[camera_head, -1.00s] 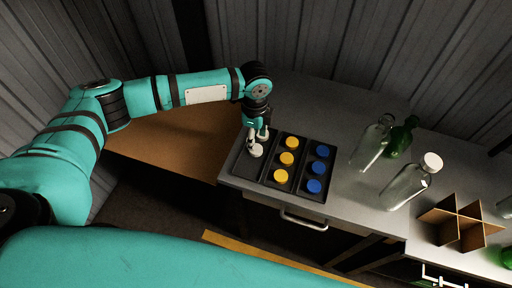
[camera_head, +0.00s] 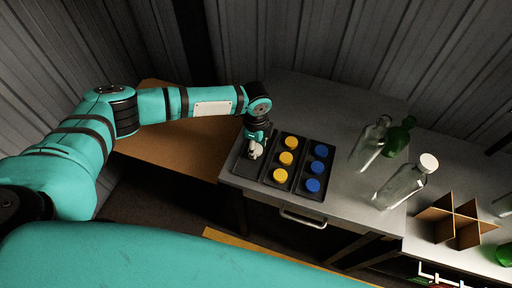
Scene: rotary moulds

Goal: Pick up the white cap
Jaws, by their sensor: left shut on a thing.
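My left gripper (camera_head: 256,149) is over the left column of the black tray (camera_head: 246,172), its fingers pointing down. It is shut on a small white cap (camera_head: 254,154), which is partly hidden by the fingers. I cannot tell whether the cap still touches the tray. Another white cap (camera_head: 429,162) sits on top of a clear bottle (camera_head: 400,187) at the right. My right gripper is not in view.
The tray's middle column holds yellow caps (camera_head: 285,158) and its right column blue caps (camera_head: 316,168). Another clear bottle (camera_head: 371,138), a green bottle (camera_head: 398,136) and a cardboard divider (camera_head: 455,222) stand to the right. The grey table (camera_head: 330,105) is clear behind the tray.

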